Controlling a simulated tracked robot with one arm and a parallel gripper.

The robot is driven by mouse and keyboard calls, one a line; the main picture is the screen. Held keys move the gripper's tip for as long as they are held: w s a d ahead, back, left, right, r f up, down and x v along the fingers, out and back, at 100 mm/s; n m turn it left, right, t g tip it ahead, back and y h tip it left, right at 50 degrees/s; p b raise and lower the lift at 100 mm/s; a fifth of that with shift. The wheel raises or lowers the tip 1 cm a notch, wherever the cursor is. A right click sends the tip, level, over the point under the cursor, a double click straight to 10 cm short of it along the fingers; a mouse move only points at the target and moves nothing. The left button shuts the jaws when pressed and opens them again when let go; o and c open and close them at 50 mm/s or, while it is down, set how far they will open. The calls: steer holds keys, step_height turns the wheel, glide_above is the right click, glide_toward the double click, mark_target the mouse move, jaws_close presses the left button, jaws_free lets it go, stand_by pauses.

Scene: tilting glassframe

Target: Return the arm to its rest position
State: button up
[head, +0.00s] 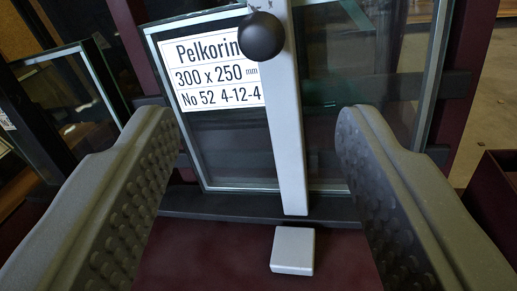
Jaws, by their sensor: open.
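My gripper (258,150) fills the left and right sides of the head view. Its two dark, studded fingers are wide apart, with nothing held between them. Beyond the fingers stands a light grey upright bar (287,130) with a round black knob (262,37) near its top. The bar is in front of glass panes and appears slightly tilted. The knob is above the fingertips in the picture and apart from them.
A framed glass pane (235,150) bears a white label (218,74) reading "Pelkorin 300 x 250 mm". A small grey block (293,250) sits on the dark red base (230,262). More glass (85,110) stands at left. A dark red box (492,195) is at right.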

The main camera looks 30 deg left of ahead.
steer(key=shift+s+d, duration=0.1)
steer(key=shift+s, duration=0.25)
